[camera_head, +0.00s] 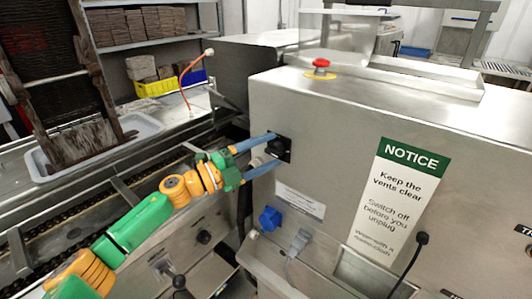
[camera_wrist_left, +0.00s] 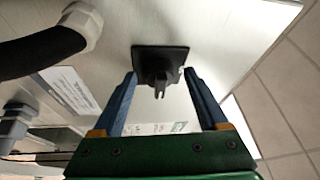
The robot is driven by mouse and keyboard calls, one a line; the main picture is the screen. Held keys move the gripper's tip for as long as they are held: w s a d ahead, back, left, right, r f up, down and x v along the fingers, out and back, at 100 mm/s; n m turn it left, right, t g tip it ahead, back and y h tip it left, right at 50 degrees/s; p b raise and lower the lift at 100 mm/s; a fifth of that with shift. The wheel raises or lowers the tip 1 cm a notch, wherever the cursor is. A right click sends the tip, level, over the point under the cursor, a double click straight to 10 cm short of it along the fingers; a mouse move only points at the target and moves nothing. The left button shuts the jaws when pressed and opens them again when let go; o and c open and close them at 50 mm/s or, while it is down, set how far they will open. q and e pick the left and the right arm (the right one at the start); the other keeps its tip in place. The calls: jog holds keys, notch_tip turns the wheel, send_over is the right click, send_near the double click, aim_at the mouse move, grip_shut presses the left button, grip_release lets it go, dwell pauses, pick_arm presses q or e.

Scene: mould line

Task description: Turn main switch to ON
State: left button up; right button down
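The main switch is a black rotary knob on a square black plate (camera_head: 279,148), on the left part of the steel cabinet's front panel. In the left wrist view the switch (camera_wrist_left: 160,68) lies ahead, between and beyond the finger tips. My left gripper (camera_head: 272,151) reaches it from the left with two blue fingers. In the left wrist view the left gripper (camera_wrist_left: 160,82) is open, one finger on each side of the knob, with gaps visible. I cannot read any ON or OFF marks. My right gripper is not in view.
A red emergency button (camera_head: 320,66) sits on top of the cabinet (camera_head: 340,110). Below the switch are a blue socket (camera_head: 270,218) and a grey plug with cable (camera_head: 299,242). A conveyor (camera_head: 70,205) runs at the left. A pale hose fitting (camera_wrist_left: 82,22) is near the left finger.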

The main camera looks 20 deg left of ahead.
pick_arm(q)
jog(key=b+v, duration=0.4)
jog(key=v, duration=0.3)
dwell(0.4)
